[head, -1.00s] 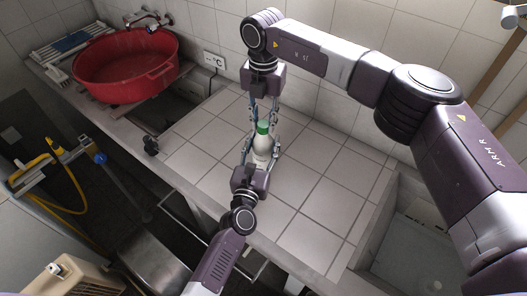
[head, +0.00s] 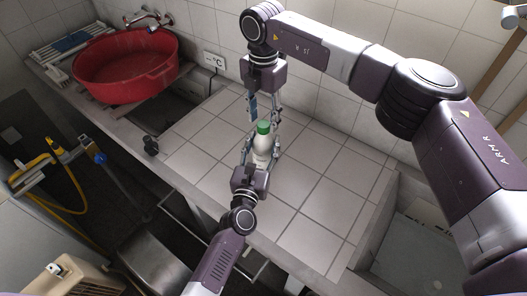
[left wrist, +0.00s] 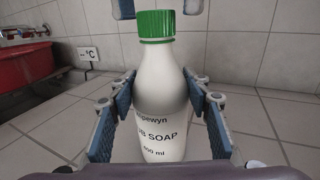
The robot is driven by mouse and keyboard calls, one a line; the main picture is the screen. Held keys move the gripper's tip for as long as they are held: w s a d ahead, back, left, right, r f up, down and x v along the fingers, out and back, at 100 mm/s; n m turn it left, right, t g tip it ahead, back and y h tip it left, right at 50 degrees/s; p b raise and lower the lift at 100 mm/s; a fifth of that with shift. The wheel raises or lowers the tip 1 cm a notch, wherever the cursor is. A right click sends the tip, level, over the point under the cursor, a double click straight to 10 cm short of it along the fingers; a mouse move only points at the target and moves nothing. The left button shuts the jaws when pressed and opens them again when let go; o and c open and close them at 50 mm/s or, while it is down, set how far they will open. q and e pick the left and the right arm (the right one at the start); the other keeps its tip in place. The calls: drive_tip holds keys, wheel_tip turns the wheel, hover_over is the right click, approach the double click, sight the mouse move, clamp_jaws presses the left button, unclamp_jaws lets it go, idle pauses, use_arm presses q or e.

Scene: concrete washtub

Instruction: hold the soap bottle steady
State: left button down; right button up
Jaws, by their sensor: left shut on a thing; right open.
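The soap bottle (head: 261,147) is white with a green cap (head: 263,127) and stands upright on the tiled counter. It fills the middle of the left wrist view (left wrist: 158,98), its label facing that camera. My left gripper (head: 260,151) comes from the counter's front and is shut on the bottle's body, with blue-padded fingers on both sides. My right gripper (head: 265,110) hangs from above, open and empty, with its fingers apart just above the cap. Its fingertips show at the top edge of the left wrist view. The bottle's base is partly hidden by the left gripper.
A red tub (head: 125,68) stands at the back left below a wall tap (head: 152,20). The tiled counter (head: 320,205) is clear around the bottle. A sunken basin (head: 415,250) lies at the right. A yellow hose (head: 62,188) hangs at the left.

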drive_tip(key=shift+r, duration=1.5)
drive_tip(key=shift+c, duration=0.4)
drive_tip(key=n, duration=0.3)
drive_tip(key=r+n, duration=0.1)
drive_tip(key=n, duration=0.2)
drive_tip(key=shift+n, duration=0.4)
drive_tip(key=n, duration=0.2)
drive_tip(key=r+n, duration=0.1)
drive_tip(key=n, duration=0.7)
drive_tip(key=shift+r+n, duration=0.3)
drive_tip(key=shift+r, duration=0.05)
drive_tip(key=n, duration=0.5)
drive_tip(key=shift+r, duration=0.4)
drive_tip(key=shift+f, duration=0.1)
drive_tip(key=shift+f, duration=3.95)
